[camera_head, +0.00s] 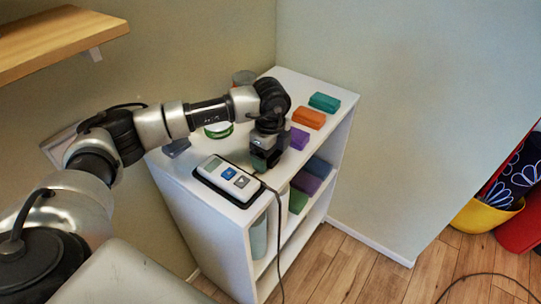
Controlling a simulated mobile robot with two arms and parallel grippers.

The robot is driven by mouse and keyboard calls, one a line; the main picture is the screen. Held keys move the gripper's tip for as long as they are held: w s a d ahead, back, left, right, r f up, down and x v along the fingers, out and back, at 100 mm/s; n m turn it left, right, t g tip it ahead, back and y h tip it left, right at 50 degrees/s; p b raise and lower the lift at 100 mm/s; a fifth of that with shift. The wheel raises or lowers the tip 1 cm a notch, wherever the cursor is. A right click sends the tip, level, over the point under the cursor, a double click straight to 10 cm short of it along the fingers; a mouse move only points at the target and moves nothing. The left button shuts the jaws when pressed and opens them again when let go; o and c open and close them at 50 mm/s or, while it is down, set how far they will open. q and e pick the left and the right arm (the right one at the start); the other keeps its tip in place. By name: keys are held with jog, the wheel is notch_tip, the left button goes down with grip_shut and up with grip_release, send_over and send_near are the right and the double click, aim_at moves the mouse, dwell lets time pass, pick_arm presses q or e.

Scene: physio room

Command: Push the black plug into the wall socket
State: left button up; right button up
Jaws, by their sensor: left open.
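My left gripper (265,158) points down over the top of a white shelf unit, just behind a white-and-black device with a small screen and blue button. It is open. A dark cable (278,215) comes out by the gripper and hangs down the front of the shelf unit. I cannot make out the black plug itself; the gripper may hide it. A pale plate (58,146) on the left wall is mostly hidden behind my left arm, so I cannot tell whether it is the wall socket. My right gripper is out of view.
The white shelf unit (222,226) stands in the corner. On its top are the device (229,180), purple (299,138), orange (309,118) and teal (324,102) blocks, and a green roll (218,131). A wooden wall shelf (50,40) is upper left. A yellow tub (486,215) stands right.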

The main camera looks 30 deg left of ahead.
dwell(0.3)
pick_arm(q)
jog(key=c, duration=1)
jog(key=shift+o, duration=0.2)
jog(key=shift+r, duration=0.4)
jog(key=r, duration=0.3)
jog(key=shift+d+r+b, duration=0.25)
jog(key=shift+r+b, duration=0.05)
jog(key=shift+b, duration=0.1)
jog(key=w+d+r+b, duration=0.1)
jog(key=d+r, duration=0.5)
jog(key=d, duration=0.5)
jog(key=shift+r, duration=0.3)
jog(key=shift+w, duration=0.1)
